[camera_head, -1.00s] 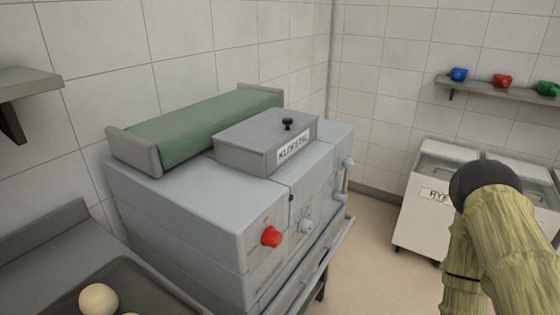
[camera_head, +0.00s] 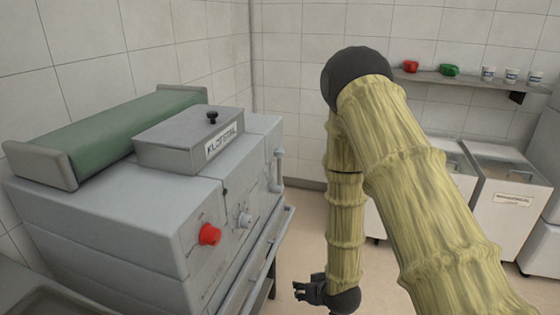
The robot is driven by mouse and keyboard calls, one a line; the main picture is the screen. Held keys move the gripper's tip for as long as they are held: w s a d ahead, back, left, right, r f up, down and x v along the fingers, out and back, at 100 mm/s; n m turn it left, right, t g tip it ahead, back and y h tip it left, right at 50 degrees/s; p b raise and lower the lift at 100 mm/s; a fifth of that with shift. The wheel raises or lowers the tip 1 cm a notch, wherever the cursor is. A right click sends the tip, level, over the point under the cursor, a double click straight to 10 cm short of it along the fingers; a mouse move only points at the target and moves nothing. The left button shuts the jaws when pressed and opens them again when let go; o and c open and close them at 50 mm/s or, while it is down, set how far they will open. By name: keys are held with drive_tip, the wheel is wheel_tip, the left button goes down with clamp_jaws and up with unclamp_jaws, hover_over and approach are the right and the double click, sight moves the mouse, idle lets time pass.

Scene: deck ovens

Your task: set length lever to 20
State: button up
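A grey dough machine (camera_head: 120,220) stands at the left, with a green roller belt (camera_head: 130,130) and a lidded box labelled KLOFSTAL (camera_head: 185,140) on top. Its front side carries a red knob (camera_head: 209,235), a small grey knob (camera_head: 244,219) and an upright grey lever (camera_head: 279,165) at the far end. No scale or number is readable beside the lever. My gripper (camera_head: 300,291) hangs low at the bottom middle, right of the machine's front rail and well below the lever. Its dark fingers are small in view and touch nothing I can see; their opening is unclear.
A long rail (camera_head: 262,255) runs along the machine's lower front. White bins (camera_head: 505,205) stand at the back right, under a wall shelf (camera_head: 470,83) with red and green bowls and several cups. Floor between machine and bins is clear apart from my arm.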

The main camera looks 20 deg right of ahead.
drive_tip(key=w+d+r+t+y+b, duration=0.15)
drive_tip(key=w+r+t, duration=0.25)
drive_tip(key=w+r, duration=0.85)
drive_tip(key=n+t+y+b, duration=0.2)
drive_tip(key=n+t+b, duration=0.1)
drive_tip(key=t, duration=0.2)
approach(282, 154)
drive_tip(key=x, duration=1)
drive_tip(key=shift+w+p, duration=0.3)
drive_tip(key=shift+p, duration=0.1)
clamp_jaws()
